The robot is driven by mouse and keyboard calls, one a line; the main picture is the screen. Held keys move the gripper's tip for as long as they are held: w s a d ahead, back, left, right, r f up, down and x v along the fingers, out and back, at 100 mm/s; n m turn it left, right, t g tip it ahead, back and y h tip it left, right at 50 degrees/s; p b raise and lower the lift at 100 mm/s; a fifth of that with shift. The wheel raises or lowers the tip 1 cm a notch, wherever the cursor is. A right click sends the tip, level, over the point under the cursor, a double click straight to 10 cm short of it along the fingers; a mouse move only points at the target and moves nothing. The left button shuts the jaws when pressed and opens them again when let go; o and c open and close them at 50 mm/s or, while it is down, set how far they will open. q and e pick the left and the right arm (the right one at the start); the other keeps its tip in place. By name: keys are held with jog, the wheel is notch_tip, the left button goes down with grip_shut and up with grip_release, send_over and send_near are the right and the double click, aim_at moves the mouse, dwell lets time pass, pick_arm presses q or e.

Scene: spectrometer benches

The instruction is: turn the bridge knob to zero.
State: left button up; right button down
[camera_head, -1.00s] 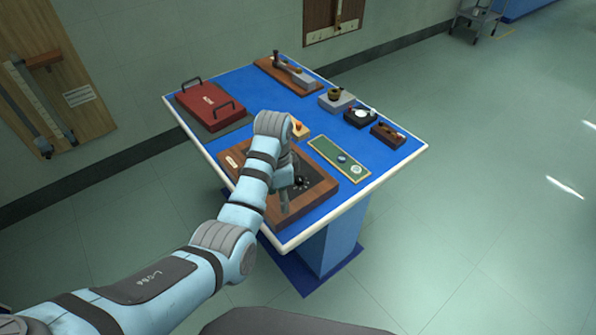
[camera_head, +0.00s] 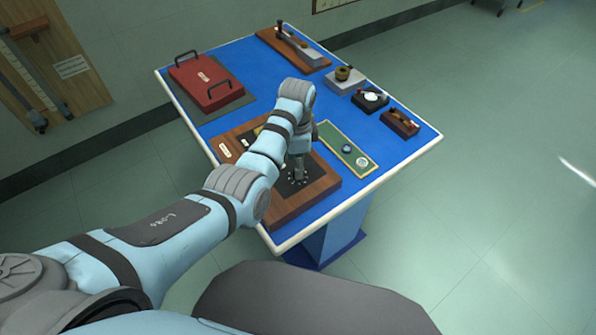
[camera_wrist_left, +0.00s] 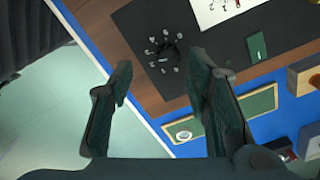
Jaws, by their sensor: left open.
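The bridge box (camera_head: 308,206), a brown wooden case with a dark panel, lies near the front corner of the blue table. In the left wrist view the dark knob (camera_wrist_left: 169,51) sits on the black panel (camera_wrist_left: 150,22) inside a ring of pale marks. Its exact pointer direction is too small to tell. My left gripper (camera_head: 298,178) points down over that panel in the head view and hides most of the knob. In the wrist view the open fingers (camera_wrist_left: 158,63) stand apart on either side of the knob's line, empty; contact cannot be told. My right gripper is not in view.
A green board (camera_head: 348,149) lies close right of the box. A red case (camera_head: 206,84) with two handles is at the back left. Several small instruments, including a red-brown block (camera_head: 399,123), line the right side. Blue table surface is free between them.

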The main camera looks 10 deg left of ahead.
pick_arm(q)
jog(key=f, duration=0.2)
jog(key=w+f+b, duration=0.1)
jog(key=f, duration=0.1)
jog(key=shift+f, duration=0.2)
jog(key=shift+w+f, duration=0.4)
jog(key=shift+f, duration=0.2)
jog(key=shift+s+r, duration=0.2)
jog(key=shift+s, duration=0.05)
jog(key=shift+s+r, duration=0.15)
jog(key=shift+s, duration=0.05)
jog(key=c, duration=0.8)
grip_shut()
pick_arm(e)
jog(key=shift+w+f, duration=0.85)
